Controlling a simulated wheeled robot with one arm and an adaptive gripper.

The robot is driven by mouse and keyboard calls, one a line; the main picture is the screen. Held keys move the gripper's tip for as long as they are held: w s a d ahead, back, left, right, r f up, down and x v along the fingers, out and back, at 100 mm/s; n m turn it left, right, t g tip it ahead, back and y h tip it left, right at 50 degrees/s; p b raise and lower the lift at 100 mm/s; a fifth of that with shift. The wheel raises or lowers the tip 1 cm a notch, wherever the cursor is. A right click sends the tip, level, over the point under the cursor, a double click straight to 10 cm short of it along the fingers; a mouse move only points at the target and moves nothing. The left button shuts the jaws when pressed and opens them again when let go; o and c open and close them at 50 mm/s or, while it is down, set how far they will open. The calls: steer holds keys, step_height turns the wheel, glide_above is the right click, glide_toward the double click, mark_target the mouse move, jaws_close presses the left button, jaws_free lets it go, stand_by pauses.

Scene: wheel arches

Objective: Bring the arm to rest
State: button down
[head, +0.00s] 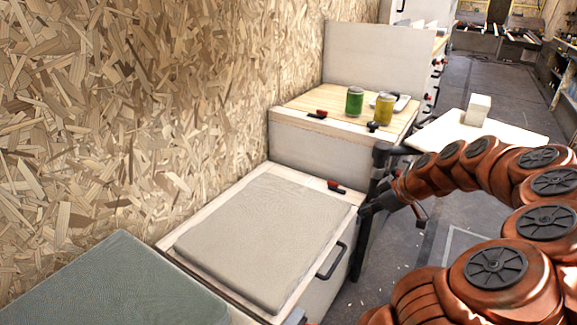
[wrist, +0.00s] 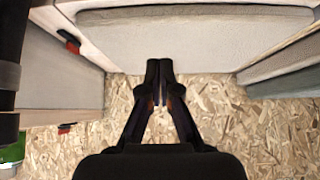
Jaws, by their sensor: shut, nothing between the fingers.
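My arm (head: 520,215), copper-coloured with dark round caps, reaches in from the right in the head view and bends toward the low cushioned bench. My gripper (head: 366,211), dark, is at the bench's right edge in that view. In the wrist view my gripper (wrist: 159,68) shows its two black fingers together, with nothing between them. The fingertips overlap the edge of the bench in that picture; I cannot tell whether they touch it.
The bench has a grey cushion (head: 265,240) and a black handle (head: 331,262). A wooden-topped cabinet (head: 300,103) behind it carries a green can (head: 354,101) and a yellow can (head: 384,109). A chipboard wall (head: 130,100) stands left. Grey floor (head: 495,75) is open at back right.

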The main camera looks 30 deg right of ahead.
steer(key=shift+a+r, duration=0.1)
steer(key=s+a+r+g+p, duration=0.2)
steer(key=a+r+p, duration=0.6)
steer(key=a+r, duration=0.3)
steer(key=s+a+r+g+p, duration=0.2)
steer(key=a+r+g+p, duration=0.1)
steer(key=a+r+p, duration=0.8)
steer(key=s+a+r+m+g+h+p, duration=0.1)
steer(key=s+a+r+m+p, duration=0.2)
steer(key=s+r+p, duration=0.4)
steer(key=s+a+r+m+g+h+p, duration=0.2)
steer(key=s+a+r+p, duration=0.4)
steer(key=s, duration=0.6)
steer(key=shift+s+a+r+m+g+h+p, duration=0.2)
steer(key=shift+a+r+m+g+h+p, duration=0.15)
steer(key=shift+r+p, duration=0.65)
steer(key=shift+d+f, duration=0.2)
steer(key=shift+d, duration=0.05)
